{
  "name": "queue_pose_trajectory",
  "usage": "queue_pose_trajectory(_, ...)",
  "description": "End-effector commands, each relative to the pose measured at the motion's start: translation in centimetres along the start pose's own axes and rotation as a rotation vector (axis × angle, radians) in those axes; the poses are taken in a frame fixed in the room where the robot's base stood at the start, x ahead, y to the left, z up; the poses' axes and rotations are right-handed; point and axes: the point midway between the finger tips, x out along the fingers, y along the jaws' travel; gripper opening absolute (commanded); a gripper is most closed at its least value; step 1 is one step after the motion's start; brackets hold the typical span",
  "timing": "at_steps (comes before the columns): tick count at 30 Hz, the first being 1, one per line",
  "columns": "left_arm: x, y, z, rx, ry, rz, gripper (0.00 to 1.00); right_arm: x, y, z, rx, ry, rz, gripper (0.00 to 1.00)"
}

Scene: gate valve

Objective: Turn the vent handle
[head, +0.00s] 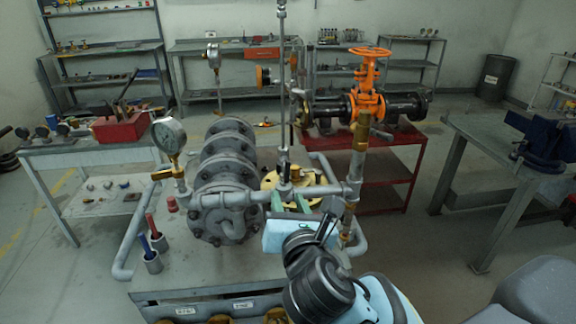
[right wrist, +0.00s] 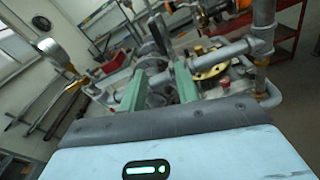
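The pipe assembly (head: 250,198) stands on a grey bench, with brass valves on its pipes. A brass valve (head: 361,133) with a short grey lever tops the right vertical pipe, and a yellow handle (head: 162,174) sits below the gauge. I cannot tell which part is the vent handle. My right gripper (head: 290,201) is just in front of the horizontal pipe. In the right wrist view its two green fingers (right wrist: 160,70) are apart with nothing visibly held between them. The pipe and a yellow flange (right wrist: 212,70) show beyond the fingers. My left gripper is not in view.
A round pressure gauge (head: 168,136) rises at the left of the assembly. Cups with red and blue tools (head: 152,262) stand at the bench's front left. An orange handwheel valve (head: 368,85) sits on a red cart (head: 400,160) behind. A vise bench (head: 480,135) is at right.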

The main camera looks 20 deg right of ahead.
Motion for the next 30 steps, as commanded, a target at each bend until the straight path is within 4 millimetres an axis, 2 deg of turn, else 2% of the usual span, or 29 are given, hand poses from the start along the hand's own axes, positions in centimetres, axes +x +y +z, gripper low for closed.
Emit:
queue_pose_trajectory(1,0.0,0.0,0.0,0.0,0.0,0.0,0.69,-0.2,0.1,1.4,-0.056,-0.034,-0.009,0.32)
queue_pose_trajectory(4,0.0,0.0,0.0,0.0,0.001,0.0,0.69,-0.6,0.1,2.9,-0.132,-0.069,-0.027,0.32)
queue_pose_trajectory(14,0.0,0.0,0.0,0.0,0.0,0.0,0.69,-0.3,0.1,3.4,-0.17,-0.082,-0.04,0.32)
queue_pose_trajectory(30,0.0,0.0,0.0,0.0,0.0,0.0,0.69,6.5,-0.2,4.0,-0.167,-0.081,-0.039,0.32)
